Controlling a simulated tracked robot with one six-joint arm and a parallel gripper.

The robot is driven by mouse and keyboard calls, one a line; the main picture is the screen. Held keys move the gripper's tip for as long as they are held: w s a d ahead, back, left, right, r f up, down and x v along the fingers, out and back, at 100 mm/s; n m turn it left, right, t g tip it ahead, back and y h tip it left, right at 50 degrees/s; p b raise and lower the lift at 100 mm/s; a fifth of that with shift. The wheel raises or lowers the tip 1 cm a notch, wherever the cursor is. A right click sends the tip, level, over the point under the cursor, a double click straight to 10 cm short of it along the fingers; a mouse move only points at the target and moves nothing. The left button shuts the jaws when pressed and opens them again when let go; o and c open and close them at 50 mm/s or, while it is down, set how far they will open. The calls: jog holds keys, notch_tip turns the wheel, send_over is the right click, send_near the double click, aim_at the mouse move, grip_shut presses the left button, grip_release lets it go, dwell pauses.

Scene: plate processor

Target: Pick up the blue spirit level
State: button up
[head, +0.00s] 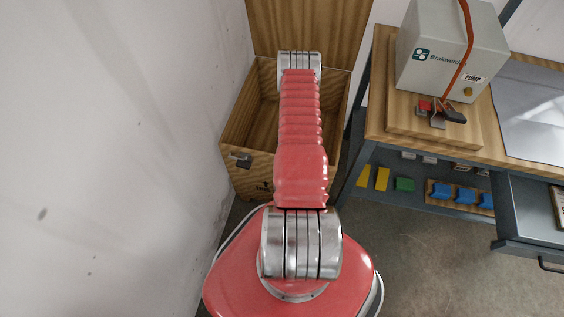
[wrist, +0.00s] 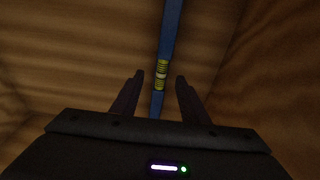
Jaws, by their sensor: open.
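The blue spirit level (wrist: 170,32) shows in the wrist view as a narrow blue bar with a yellow vial section at its middle. It runs from the top edge down between the fingers of my gripper (wrist: 158,80). The gripper is open, with one finger on each side of the bar and a gap to it on both sides. Its lower end is hidden by the gripper body. I cannot tell the depth between fingertips and level. In the head view my arm reaches into an open wooden box (head: 241,128), and the gripper and the level are hidden there.
Wooden walls (wrist: 262,70) of the box stand close around in the wrist view. In the head view a raised lid (head: 309,25) stands behind the box. A white wall is at the left. A workbench (head: 376,110) with a grey pump box (head: 440,50) stands at the right.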

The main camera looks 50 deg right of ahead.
jog(key=shift+w+a+f, duration=0.1)
jog(key=shift+f, duration=1)
jog(key=shift+w+a+f, duration=0.1)
jog(key=shift+f, duration=0.95)
jog(key=shift+c, duration=0.6)
grip_shut()
